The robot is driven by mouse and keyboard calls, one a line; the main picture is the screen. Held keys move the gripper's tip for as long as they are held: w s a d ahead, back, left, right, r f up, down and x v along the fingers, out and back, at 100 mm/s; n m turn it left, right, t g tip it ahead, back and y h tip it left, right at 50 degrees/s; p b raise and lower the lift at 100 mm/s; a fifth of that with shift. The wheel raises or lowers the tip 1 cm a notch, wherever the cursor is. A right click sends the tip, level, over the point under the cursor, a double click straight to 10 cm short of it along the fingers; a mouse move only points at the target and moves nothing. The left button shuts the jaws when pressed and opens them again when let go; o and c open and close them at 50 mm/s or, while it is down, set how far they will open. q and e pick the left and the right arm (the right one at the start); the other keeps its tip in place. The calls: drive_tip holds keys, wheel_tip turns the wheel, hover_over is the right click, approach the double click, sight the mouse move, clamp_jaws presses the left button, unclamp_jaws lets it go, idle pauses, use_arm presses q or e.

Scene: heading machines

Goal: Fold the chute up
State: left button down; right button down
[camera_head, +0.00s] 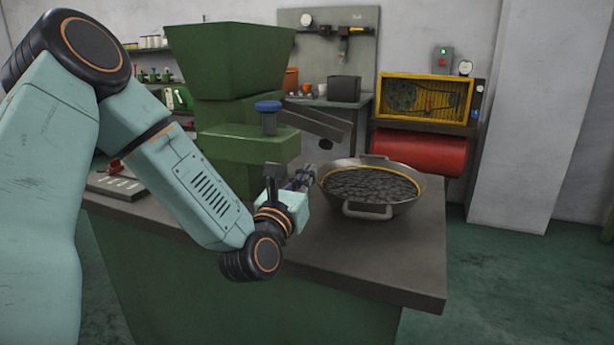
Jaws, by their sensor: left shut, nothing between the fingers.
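The grey metal chute (318,120) sticks out to the right from the green machine (232,110), sloping down toward its free end. A small dark knob hangs under its outer part. The free end is above and just behind the pan (372,188) of dark pieces. My left gripper (308,175) is shut and empty, below the chute and close to the left rim of the pan. I cannot tell whether it touches the rim. My left arm hides part of the machine's lower body. My right gripper is not in view.
The machine and pan stand on a dark bench top (400,262) whose front right corner is clear. A blue knob (268,106) tops the machine's green block. Behind are a red cylinder (420,152) under a yellow-framed cabinet (425,99) and a back workbench with a dark box (344,88).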

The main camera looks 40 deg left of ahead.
use_arm(q)
drive_tip(key=shift+s+d, duration=0.15)
drive_tip(key=shift+s, duration=0.15)
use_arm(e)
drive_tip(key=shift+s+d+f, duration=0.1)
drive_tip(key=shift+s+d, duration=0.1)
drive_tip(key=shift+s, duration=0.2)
use_arm(q)
drive_tip(key=shift+f, duration=0.1)
